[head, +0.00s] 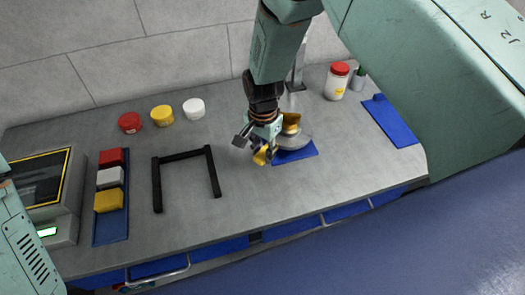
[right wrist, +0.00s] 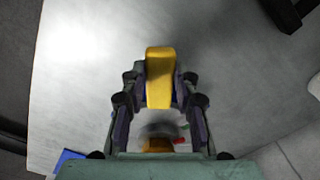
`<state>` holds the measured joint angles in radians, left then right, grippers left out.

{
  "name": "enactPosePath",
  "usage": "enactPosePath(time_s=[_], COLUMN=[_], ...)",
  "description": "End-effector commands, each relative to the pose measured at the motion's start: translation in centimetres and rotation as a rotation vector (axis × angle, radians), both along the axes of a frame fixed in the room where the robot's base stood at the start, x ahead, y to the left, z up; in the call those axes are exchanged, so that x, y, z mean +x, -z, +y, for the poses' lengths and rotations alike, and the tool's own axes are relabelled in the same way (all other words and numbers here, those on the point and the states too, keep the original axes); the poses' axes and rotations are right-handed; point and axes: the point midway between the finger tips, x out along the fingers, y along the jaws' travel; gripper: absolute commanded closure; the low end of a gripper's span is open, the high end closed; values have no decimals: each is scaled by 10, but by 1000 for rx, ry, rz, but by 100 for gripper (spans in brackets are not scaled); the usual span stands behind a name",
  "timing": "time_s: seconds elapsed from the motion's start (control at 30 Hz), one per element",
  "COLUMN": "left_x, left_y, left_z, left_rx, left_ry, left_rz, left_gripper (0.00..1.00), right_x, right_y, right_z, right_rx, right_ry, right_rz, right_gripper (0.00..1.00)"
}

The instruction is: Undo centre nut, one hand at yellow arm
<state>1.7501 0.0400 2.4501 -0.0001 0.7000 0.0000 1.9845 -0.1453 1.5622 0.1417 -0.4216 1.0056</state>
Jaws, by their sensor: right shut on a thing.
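The hub device has a round grey body (head: 297,139) on a blue base (head: 296,155), with a gold-yellow part (head: 291,121) on top. My right gripper (head: 257,149) is at its left side, shut on a yellow arm (head: 261,156) that sticks out below the fingers. In the right wrist view the yellow arm (right wrist: 160,75) lies between the two fingers. Another yellow piece (right wrist: 157,145) shows low in that view, partly hidden by my gripper. I cannot make out the centre nut. My left gripper is not in view.
A black U-shaped frame (head: 182,155) stands left of the gripper. A blue tray (head: 110,228) with red, white and yellow blocks lies further left. Red, yellow and white lids (head: 194,108) stand behind. A red-lidded jar (head: 337,82) is at the back right. The front bench is clear.

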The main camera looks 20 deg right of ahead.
Motion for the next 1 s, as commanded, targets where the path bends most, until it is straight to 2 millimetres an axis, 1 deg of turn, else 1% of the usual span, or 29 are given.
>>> enactPosePath(time_s=[0.4, 0.43, 0.5, 0.7, 1.0], left_x=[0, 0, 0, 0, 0], left_y=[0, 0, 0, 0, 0], left_z=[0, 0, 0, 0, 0], left_rx=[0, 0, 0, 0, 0], left_ry=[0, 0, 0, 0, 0], left_rz=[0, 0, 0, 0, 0], left_gripper=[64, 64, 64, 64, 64], right_x=[2, 3, 3, 3, 3], right_y=[-2, -2, -2, -1, -2], right_z=[1, 1, 1, 2, 3], right_rx=[1, 1, 1, 1, 1], right_ry=[11, 11, 11, 10, 9], right_rz=[-3, -3, -3, -1, -1], right_gripper=[100, 70, 64, 47, 47])
